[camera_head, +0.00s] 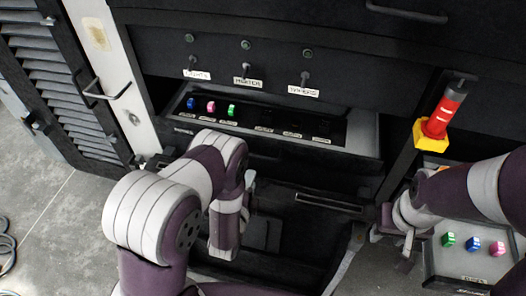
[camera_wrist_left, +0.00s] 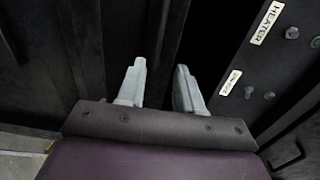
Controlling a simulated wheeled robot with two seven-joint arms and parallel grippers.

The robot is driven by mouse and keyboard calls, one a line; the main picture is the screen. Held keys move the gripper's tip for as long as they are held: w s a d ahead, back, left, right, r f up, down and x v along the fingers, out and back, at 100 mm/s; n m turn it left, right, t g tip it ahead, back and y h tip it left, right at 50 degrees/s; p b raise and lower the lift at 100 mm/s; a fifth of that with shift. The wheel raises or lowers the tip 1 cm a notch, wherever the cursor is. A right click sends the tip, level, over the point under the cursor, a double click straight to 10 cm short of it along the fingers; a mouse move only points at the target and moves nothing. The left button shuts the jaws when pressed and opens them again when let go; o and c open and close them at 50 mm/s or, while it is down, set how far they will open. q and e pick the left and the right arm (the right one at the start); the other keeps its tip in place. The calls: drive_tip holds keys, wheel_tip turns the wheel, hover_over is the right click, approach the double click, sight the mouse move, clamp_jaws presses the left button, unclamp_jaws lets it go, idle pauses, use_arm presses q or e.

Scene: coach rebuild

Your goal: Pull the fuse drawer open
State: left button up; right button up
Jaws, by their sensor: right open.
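The fuse drawer (camera_head: 361,130) stands out from the dark cabinet below the switch panel in the head view. A blue, a pink and a green fuse (camera_head: 232,110) sit at its left end, and labelled slots show to their right. My left gripper (camera_wrist_left: 160,67) is open with nothing between its fingers in the left wrist view. In the head view my left arm is in front of the drawer's lower left, and its fingers are mostly hidden. My right gripper (camera_head: 404,243) is open at the right, low beside the grey tray.
The grey tray (camera_head: 435,268) at right holds a green, a blue and a pink fuse. Switches for lights, heater and another label line the panel (camera_head: 350,75). A louvred door (camera_head: 65,90) stands at left.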

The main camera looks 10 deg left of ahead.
sight(260, 157)
use_arm(q)
drive_tip(key=w+f, duration=0.1)
drive_tip(key=w, duration=0.3)
drive_tip(key=w+f, duration=0.1)
drive_tip(key=w, duration=0.3)
drive_tip(key=w+p, duration=0.1)
drive_tip(key=w, duration=0.3)
drive_tip(key=shift+w+d+f, duration=0.15)
drive_tip(key=shift+f, duration=0.25)
clamp_jaws()
